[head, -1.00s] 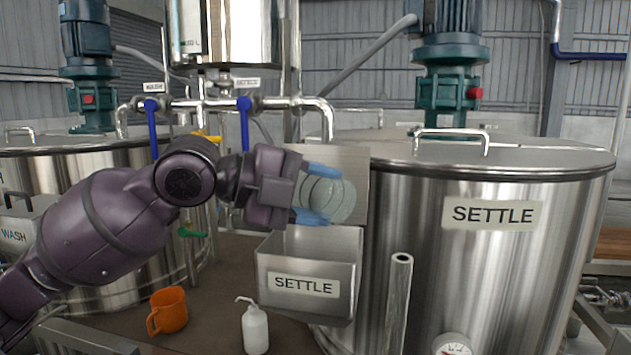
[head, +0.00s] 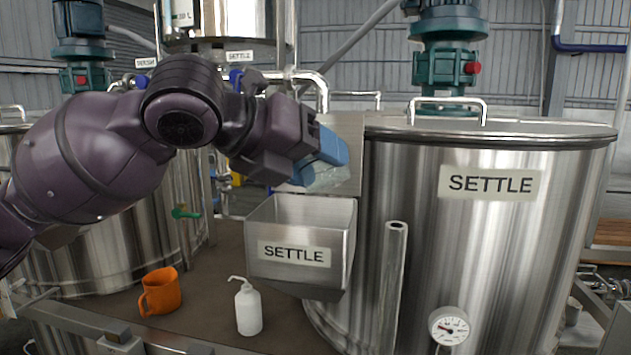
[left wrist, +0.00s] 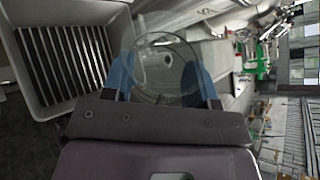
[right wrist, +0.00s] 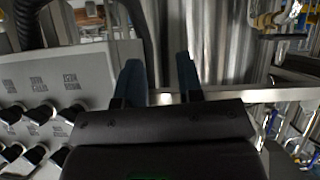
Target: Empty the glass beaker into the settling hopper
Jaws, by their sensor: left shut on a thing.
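My left gripper (head: 328,160) is shut on the clear glass beaker (head: 322,181) above the settling hopper, near its back right side. The beaker is tipped over, partly hidden by the blue fingers. In the left wrist view the beaker (left wrist: 158,72) shows between the two fingers. I cannot make out its contents. The settling hopper (head: 300,281) is an open steel box labelled SETTLE in front of the tank; its slatted grate (left wrist: 68,62) shows at left in the left wrist view. My right gripper (right wrist: 160,80) is open and empty, away from the hopper.
The large SETTLE tank (head: 490,240) stands right of the hopper, with an upright steel pipe (head: 391,275) before it. An orange jug (head: 160,292) and a white wash bottle (head: 248,308) stand on the brown deck below. A switch panel (right wrist: 90,75) is near my right gripper.

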